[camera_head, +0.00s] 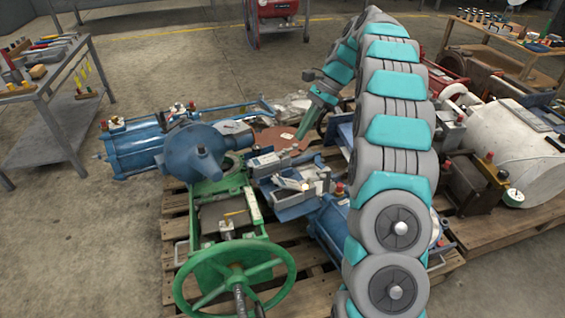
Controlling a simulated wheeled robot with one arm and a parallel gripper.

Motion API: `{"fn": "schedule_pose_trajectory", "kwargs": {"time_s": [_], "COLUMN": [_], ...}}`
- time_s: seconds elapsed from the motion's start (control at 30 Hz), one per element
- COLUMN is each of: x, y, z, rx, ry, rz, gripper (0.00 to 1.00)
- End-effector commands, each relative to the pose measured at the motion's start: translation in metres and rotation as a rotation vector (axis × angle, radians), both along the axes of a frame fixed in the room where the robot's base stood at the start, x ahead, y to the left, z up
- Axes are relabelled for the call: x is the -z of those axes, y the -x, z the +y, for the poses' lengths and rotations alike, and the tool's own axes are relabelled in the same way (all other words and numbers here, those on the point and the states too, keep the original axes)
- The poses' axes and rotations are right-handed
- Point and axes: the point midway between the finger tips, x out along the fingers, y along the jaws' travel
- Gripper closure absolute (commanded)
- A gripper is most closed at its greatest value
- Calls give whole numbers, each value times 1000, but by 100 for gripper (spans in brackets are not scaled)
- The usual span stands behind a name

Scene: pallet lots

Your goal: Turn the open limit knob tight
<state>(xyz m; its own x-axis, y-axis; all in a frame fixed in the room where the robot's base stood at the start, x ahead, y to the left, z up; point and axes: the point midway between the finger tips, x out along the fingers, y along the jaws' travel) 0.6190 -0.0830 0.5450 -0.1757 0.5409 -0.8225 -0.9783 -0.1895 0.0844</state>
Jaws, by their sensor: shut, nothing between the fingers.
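I cannot tell which part is the open limit knob. Small red caps show on the blue actuator (192,148) on the pallet, and another red cap (339,188) sits on a blue unit nearer my arm. My gripper (298,136) points down above the far middle of the pallet, near a brown flat piece (272,139). Its slim teal fingers look shut together and empty. Whether the tips touch anything cannot be told. My arm arches over the right side and hides part of the pallet's load.
A green handwheel (234,277) stands at the front of the wooden pallet (309,262). A grey tool cart (45,95) is at left. A second pallet with a white tank (528,150) is at right. Open concrete floor lies at left front.

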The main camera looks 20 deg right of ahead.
Motion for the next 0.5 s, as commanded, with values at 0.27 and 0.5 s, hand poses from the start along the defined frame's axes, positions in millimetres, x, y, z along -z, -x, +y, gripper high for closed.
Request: {"fn": "schedule_pose_trajectory", "kwargs": {"time_s": [0.27,0.5], "x": [22,56], "y": [6,13], "z": [14,37], "rx": [-1,-1], "ry": [1,1], "rz": [4,3], "gripper": [100,100]}}
